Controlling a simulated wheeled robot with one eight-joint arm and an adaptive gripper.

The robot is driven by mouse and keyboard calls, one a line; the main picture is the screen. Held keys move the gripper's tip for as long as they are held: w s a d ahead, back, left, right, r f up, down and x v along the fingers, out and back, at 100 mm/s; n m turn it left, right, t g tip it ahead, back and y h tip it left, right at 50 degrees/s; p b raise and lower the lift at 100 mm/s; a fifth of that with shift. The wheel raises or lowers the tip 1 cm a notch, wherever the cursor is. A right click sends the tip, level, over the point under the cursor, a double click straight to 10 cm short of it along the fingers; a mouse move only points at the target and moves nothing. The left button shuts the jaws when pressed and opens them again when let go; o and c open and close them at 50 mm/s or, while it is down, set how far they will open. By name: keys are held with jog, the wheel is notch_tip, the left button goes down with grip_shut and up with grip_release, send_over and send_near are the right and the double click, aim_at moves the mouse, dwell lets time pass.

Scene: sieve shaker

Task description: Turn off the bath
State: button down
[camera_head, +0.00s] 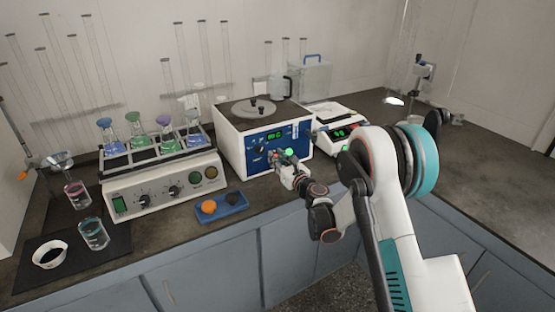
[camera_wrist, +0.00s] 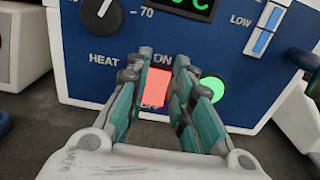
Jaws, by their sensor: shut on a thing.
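The bath (camera_head: 232,138) is a white box with a blue front panel (camera_wrist: 105,62) and a lid with a dark knob on top. A green display (camera_wrist: 192,5) glows on the panel. A red lit switch (camera_wrist: 156,88) sits under the letters "ON", with a round green light (camera_wrist: 214,87) to its right. My gripper (camera_head: 284,160) is at the bath's front panel. In the wrist view, my gripper (camera_wrist: 161,62) has one finger on each side of the red switch and is shut on it. The fingers hide part of the panel around the switch.
A black dial (camera_wrist: 100,15) is on the panel, upper left of the switch. A white balance (camera_head: 340,120) stands to the bath's right. A rack unit with flasks (camera_head: 160,190) and a blue tray (camera_head: 232,207) are to the left.

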jog(key=shift+f+t, duration=0.15)
jog(key=shift+t, duration=0.15)
jog(key=shift+s+f+t+y, duration=0.15)
jog(key=shift+t+y, duration=0.35)
jog(key=c, duration=1.4)
grip_release()
jog(key=shift+d, duration=0.1)
jog(key=v, duration=0.7)
jog(key=shift+s+d+f, duration=0.1)
jog(key=shift+s+f, duration=0.05)
jog(key=shift+s, duration=0.1)
